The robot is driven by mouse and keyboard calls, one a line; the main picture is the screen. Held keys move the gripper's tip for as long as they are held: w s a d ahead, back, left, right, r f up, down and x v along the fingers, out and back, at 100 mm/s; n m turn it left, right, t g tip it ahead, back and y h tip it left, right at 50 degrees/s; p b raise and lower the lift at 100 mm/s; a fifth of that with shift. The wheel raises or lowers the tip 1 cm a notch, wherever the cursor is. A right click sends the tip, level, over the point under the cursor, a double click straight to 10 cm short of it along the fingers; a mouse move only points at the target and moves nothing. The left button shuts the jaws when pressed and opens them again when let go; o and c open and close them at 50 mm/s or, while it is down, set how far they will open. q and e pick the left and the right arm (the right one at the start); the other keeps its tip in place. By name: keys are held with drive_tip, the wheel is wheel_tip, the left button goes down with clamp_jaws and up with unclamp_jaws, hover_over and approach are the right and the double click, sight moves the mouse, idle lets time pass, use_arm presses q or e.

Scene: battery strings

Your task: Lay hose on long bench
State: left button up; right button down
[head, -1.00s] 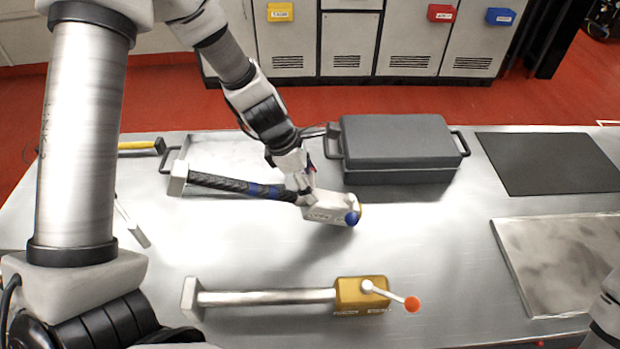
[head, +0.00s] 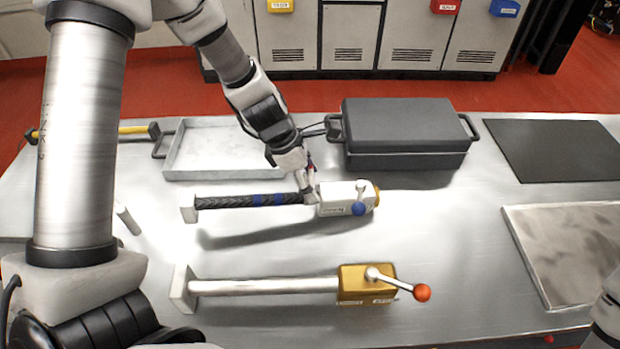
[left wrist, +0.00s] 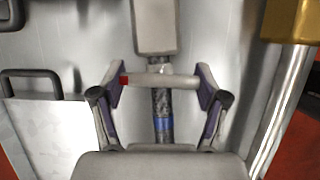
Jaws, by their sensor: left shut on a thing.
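The hose (head: 235,201) is dark and braided with blue bands. It has a pale block at its left end and a white block (head: 340,199) with a blue ball knob at its right end. My left gripper (head: 309,190) is shut on a short grey bar beside the white block. In the left wrist view the bar (left wrist: 160,81) lies between both finger pads, with the hose (left wrist: 164,126) passing beneath. The hose hangs nearly level above the metal bench (head: 440,240), its shadow apart from it. My right gripper is out of view.
A metal rod with a gold block (head: 365,284) and orange-knobbed lever lies in front. Behind are a shallow tray (head: 185,150) and a dark grey case (head: 402,135). A black mat (head: 555,149) and a metal plate (head: 570,250) lie right. Bench centre right is bare.

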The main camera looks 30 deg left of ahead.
sight(290, 193)
use_arm(q)
drive_tip(key=shift+f+b, duration=0.75)
drive_tip(key=shift+f, duration=0.05)
drive_tip(key=shift+s+f, duration=0.2)
drive_tip(key=shift+f, duration=0.1)
idle(0.4)
drive_tip(key=o, duration=1.7)
drive_tip(key=shift+o, duration=0.7)
drive_tip(key=shift+w, duration=0.15)
drive_tip(key=shift+v, duration=0.75)
drive_tip(key=v, duration=1)
drive_tip(key=shift+r, duration=0.25)
